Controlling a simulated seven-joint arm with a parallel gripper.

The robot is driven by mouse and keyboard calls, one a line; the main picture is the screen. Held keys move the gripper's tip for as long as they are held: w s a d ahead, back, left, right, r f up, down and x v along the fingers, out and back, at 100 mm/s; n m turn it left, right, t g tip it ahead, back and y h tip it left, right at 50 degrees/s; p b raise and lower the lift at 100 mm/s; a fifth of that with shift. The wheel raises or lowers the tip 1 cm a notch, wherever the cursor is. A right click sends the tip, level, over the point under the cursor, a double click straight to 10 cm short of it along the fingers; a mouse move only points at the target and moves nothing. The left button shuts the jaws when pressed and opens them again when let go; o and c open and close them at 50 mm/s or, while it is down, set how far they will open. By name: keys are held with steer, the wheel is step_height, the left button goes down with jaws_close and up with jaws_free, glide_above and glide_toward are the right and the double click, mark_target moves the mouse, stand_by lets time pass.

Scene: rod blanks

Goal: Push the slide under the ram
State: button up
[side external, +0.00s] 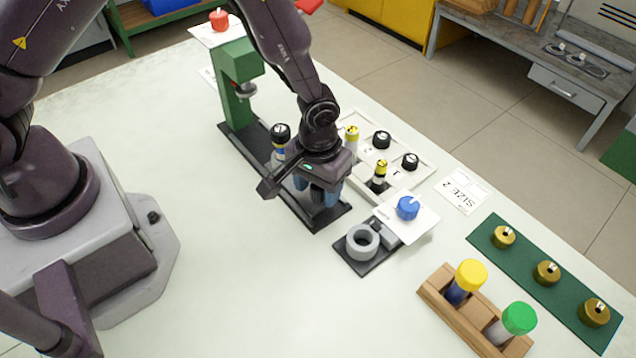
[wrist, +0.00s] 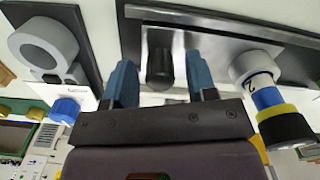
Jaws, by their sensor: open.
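The green press (side external: 236,85) stands at the back of a long dark base (side external: 245,150), with its ram (side external: 244,91) hanging over the base's far part. The slide's grey ring holder (wrist: 250,66) sits on the base's silver rail and carries a blank (wrist: 280,115) with blue, yellow and black bands. That blank (side external: 281,138) stands upright short of the ram in the side view. A black knob (wrist: 160,66) stands over the rail. My gripper (side external: 317,192) is open low over the near end of the base. In the wrist view its blue fingers (wrist: 160,76) appear on either side of the knob; contact is unclear.
A grey ring fixture (side external: 362,242) and a blue knob (side external: 407,208) are to the right. A white tray (side external: 428,168) with several blanks and knobs is behind. A wooden rack (side external: 448,308) and green mat (side external: 575,302) lie farther right.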

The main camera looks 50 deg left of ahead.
mark_target(280, 147)
jaws_close()
steer(key=a, duration=1.1)
steer(key=shift+a, duration=0.35)
jaws_free()
steer(key=shift+d+r, duration=0.1)
steer(key=shift+r, duration=0.05)
